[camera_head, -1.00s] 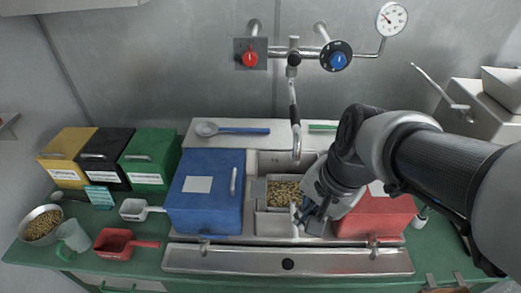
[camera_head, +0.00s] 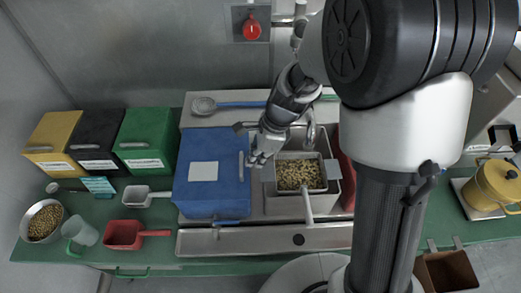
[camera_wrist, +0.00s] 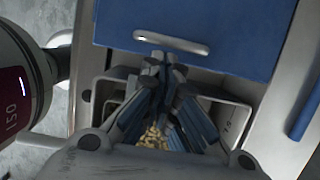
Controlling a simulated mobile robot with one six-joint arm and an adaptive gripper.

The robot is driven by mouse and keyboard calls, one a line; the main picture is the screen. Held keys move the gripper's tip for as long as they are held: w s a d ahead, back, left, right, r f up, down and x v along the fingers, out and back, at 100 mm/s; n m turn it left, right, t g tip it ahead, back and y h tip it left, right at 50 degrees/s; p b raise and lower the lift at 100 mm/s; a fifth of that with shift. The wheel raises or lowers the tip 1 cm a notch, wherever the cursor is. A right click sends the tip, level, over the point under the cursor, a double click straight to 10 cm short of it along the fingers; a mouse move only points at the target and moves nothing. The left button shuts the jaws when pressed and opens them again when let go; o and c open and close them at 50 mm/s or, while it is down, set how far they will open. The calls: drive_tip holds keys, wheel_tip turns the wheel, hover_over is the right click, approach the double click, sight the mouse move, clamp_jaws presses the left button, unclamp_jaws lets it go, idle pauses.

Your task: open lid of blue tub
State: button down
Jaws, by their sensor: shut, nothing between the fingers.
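The blue tub (camera_head: 205,208) stands left of the middle on the metal unit. Its blue lid is closed and carries a white label. A silver bar handle (camera_head: 241,167) runs along the lid's right side; it also shows in the wrist view (camera_wrist: 171,42). My gripper (camera_head: 256,160) is just right of the handle. In the wrist view my gripper's blue-grey fingertips (camera_wrist: 160,62) are together and empty, close to the handle's lower edge. I cannot tell whether they touch it.
A metal scoop (camera_head: 300,175) full of beans sits right of the tub, under my arm. Green (camera_head: 146,143), black (camera_head: 98,143) and yellow (camera_head: 50,145) tubs stand left. A ladle (camera_head: 204,105) lies behind. A red scoop (camera_head: 122,235) lies front left.

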drive_tip(key=x, duration=0.2)
drive_tip(key=shift+a+f, duration=0.1)
drive_tip(key=shift+f, duration=0.15)
drive_tip(key=shift+r, duration=0.2)
